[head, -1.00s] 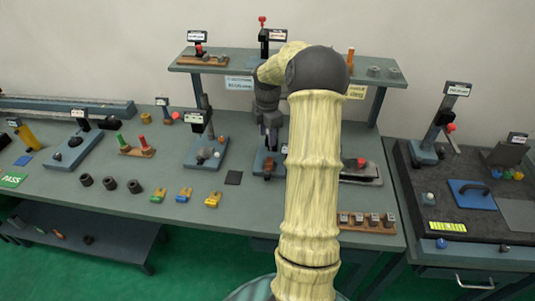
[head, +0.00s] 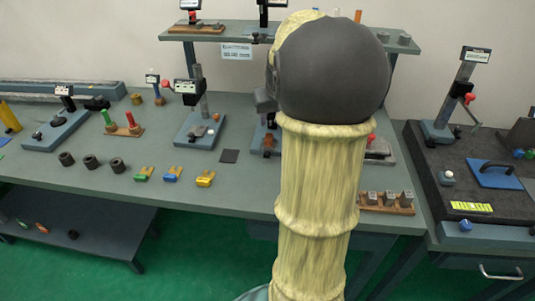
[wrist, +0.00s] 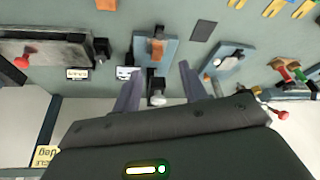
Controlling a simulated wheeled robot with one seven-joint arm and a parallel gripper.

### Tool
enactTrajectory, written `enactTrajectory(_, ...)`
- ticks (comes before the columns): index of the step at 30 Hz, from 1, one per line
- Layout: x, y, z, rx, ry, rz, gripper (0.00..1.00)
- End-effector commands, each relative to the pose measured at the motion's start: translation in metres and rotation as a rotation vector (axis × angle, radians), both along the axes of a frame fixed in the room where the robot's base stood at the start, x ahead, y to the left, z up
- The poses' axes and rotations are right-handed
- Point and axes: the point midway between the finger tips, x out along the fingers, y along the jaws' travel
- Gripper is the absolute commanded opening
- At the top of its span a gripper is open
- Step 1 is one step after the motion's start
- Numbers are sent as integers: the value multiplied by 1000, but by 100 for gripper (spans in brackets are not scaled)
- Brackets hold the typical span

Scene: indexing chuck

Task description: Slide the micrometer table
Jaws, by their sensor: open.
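My gripper (wrist: 161,72) is open and empty in the wrist view, its two dark fingers apart. Between and beyond the fingertips is a blue-grey base (wrist: 170,52) with an orange-brown block (wrist: 157,47) and a dark post. To the left lies a long grey slide unit (wrist: 45,48) with a red knob (wrist: 22,62); it looks like the micrometer table, though its label is unreadable. In the head view this slide unit (head: 381,157) is partly hidden behind my arm. My gripper is hidden there behind the arm, and I see no contact with any unit.
A raised shelf (head: 215,31) runs above the back of the bench. Another post fixture (head: 197,130) stands left of my arm, with colored clips (head: 172,174) in front. A wooden block rack (head: 386,204) is at the front right. A black-topped bench (head: 455,185) stands further right.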

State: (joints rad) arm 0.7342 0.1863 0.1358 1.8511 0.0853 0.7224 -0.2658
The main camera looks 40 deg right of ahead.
Motion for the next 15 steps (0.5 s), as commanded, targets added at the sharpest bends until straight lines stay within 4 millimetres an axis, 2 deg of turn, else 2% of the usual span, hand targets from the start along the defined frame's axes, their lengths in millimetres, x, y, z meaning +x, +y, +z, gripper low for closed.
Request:
enactTrajectory(10,1,0,-1,1,1,-1,43)
enactTrajectory(15,6,-2,-14,2,2,0,43)
